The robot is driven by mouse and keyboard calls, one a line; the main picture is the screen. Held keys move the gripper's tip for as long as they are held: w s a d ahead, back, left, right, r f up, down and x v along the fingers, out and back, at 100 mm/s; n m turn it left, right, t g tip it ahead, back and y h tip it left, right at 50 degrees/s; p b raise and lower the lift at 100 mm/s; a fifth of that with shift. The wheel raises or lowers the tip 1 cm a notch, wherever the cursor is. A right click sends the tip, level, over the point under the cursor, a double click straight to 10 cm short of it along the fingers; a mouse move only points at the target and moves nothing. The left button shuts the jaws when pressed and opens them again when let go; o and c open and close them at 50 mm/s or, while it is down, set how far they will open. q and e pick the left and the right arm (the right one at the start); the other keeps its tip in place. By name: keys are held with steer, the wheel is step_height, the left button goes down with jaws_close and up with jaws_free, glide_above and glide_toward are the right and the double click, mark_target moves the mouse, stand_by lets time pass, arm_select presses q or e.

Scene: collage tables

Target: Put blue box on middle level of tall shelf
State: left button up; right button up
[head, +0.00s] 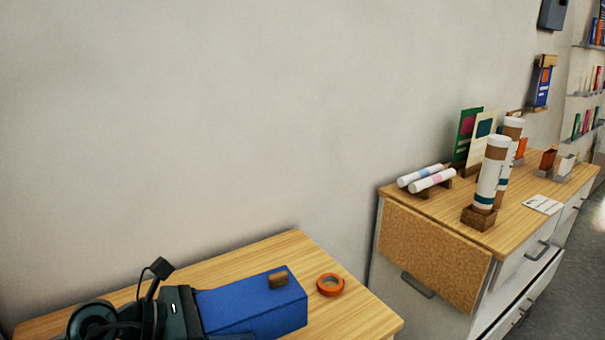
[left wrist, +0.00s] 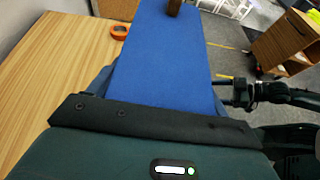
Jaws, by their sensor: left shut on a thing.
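The blue box (head: 250,306) is a long block with a small brown wooden knob on its top. It is over the near wooden table; I cannot tell whether it touches the tabletop. My left gripper (head: 190,312) is shut on the box's left end, and its fingers are mostly hidden. In the left wrist view the blue box (left wrist: 165,60) stretches away from the dark gripper body. Dark jointed parts at the right of that view look like my right arm, with its jaws unclear. No shelf clearly shows as the tall one.
An orange tape roll (head: 330,285) lies on the near table (head: 365,312), right of the box. A wooden-topped cabinet (head: 435,215) at right holds tubes, cards and small boxes. Wall shelves (head: 590,94) with books are at the far right. A gap separates table and cabinet.

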arm_select(q)
steer(key=shift+s+a+r, duration=0.3)
steer(key=shift+s+r, duration=0.15)
steer(key=shift+s, duration=0.05)
steer(key=shift+s+a+r, duration=0.25)
steer(key=shift+s+r, duration=0.15)
steer(key=shift+s, duration=0.05)
steer(key=s+a+f+n+t+y, duration=0.1)
steer(key=s+a, duration=0.2)
steer(key=a, duration=0.2)
steer(key=shift+s+a, duration=0.2)
steer(key=shift+s, duration=0.05)
